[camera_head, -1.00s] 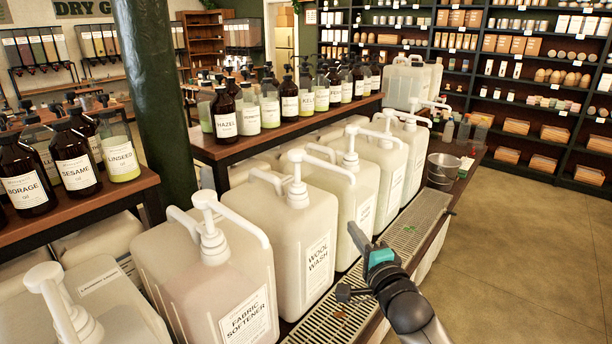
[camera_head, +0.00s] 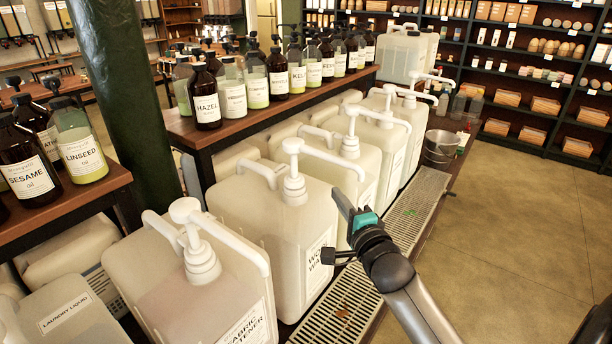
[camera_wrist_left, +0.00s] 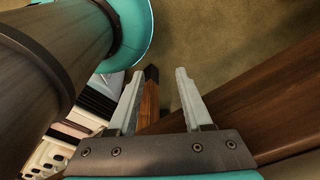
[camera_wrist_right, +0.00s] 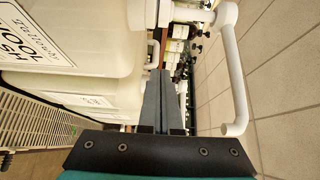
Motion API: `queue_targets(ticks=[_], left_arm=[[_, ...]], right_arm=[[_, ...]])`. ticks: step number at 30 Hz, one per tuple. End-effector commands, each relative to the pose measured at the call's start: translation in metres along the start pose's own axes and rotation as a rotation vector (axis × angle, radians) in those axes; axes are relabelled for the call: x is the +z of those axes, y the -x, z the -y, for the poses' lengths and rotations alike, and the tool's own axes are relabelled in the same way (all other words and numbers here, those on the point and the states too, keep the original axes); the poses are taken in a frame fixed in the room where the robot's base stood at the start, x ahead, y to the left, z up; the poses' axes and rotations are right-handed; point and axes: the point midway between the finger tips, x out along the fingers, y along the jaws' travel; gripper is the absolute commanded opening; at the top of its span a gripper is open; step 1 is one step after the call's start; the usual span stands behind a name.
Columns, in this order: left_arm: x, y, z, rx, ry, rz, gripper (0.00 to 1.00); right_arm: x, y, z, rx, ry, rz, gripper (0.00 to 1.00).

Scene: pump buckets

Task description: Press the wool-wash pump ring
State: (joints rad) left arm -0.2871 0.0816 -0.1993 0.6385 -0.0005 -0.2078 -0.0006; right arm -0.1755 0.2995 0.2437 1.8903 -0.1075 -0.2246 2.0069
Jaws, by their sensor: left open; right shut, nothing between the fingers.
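The wool-wash jug (camera_head: 268,222) is cream-white, and its label (camera_head: 317,262) is partly behind my right gripper. Its white pump stands upright on top, with the ring (camera_head: 294,188) at the base and the spout pointing right. My right gripper (camera_head: 339,195) is shut and empty, in front of the jug just below the spout, apart from the ring in the picture. In the right wrist view, the fingertips (camera_wrist_right: 162,75) lie between the jug's label (camera_wrist_right: 38,30) and the pump spout (camera_wrist_right: 235,85). My left gripper (camera_wrist_left: 158,78) is open and empty, seen only in the left wrist view.
The fabric-softener jug (camera_head: 185,290) stands to the left, and several similar pump jugs (camera_head: 375,140) continue behind. A drip grate (camera_head: 340,305) runs along their front. A metal bucket (camera_head: 440,147) is farther back. The floor (camera_head: 510,230) at right is clear.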

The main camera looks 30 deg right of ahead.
Motion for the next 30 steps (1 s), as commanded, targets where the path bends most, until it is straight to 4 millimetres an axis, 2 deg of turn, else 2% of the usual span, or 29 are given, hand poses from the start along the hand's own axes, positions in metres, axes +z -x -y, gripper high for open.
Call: queue_targets(ticks=[17,20,24,30], left_arm=[[0.005,-0.001,-0.001,0.002,0.002,0.014,0.5],[0.016,-0.001,-0.003,0.004,0.002,0.038,0.5],[0.029,0.003,-0.006,0.009,0.001,0.062,0.5],[0.029,0.004,-0.007,0.01,0.001,0.059,0.5]], right_arm=[[0.0,-0.083,0.001,-0.002,0.002,0.0,0.0],[0.0,-0.096,0.001,-0.002,0.002,0.0,0.0],[0.02,-0.101,0.001,-0.001,-0.003,0.002,0.0],[0.036,-0.105,0.0,0.0,0.0,0.001,0.0]])
